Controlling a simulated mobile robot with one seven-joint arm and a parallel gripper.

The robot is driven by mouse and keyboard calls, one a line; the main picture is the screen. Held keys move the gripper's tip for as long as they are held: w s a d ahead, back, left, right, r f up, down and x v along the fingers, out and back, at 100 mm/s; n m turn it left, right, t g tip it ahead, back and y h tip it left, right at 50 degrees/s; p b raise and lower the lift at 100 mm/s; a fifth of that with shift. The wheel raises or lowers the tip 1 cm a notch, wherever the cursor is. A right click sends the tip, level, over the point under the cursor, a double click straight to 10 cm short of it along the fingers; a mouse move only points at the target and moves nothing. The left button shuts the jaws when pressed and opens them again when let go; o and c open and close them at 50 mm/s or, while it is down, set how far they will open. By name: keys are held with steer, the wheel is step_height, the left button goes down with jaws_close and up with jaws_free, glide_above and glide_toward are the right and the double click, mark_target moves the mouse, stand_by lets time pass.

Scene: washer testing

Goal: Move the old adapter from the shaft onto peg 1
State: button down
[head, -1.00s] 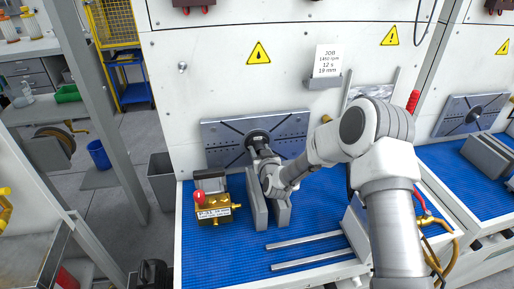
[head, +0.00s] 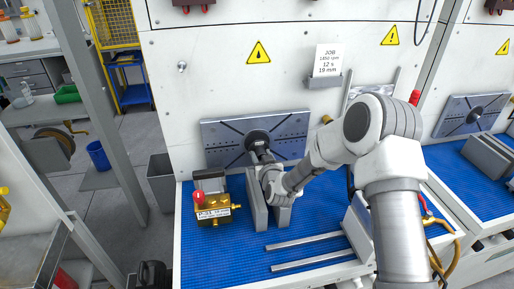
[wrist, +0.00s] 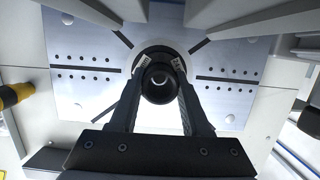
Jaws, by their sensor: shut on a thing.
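The old adapter (wrist: 160,84) is a black, hollow cylinder, seen end-on in the wrist view. My gripper (wrist: 161,70) is shut on it, one finger on each side. It is in front of the dark round centre of the grey slotted plate (wrist: 235,55). In the head view my gripper (head: 261,150) is at the dark round part in the middle of the plate (head: 290,128). My wrist partly hides the adapter there. I cannot tell whether the adapter is still seated on the shaft. I cannot make out peg 1 in either view.
Two grey upright blocks (head: 257,205) stand just below my wrist. A brass unit with a red knob (head: 212,208) is to their left. Two metal rails (head: 305,242) lie on the blue mat (head: 230,262). A job card (head: 328,60) is on the white panel.

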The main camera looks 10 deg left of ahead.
steer(key=shift+f+b+v, duration=0.25)
steer(key=shift+b+v, duration=0.05)
steer(key=shift+v, duration=0.95)
steer(key=shift+f+b+v, duration=0.25)
steer(key=shift+v, duration=0.95)
steer(key=shift+s, duration=0.15)
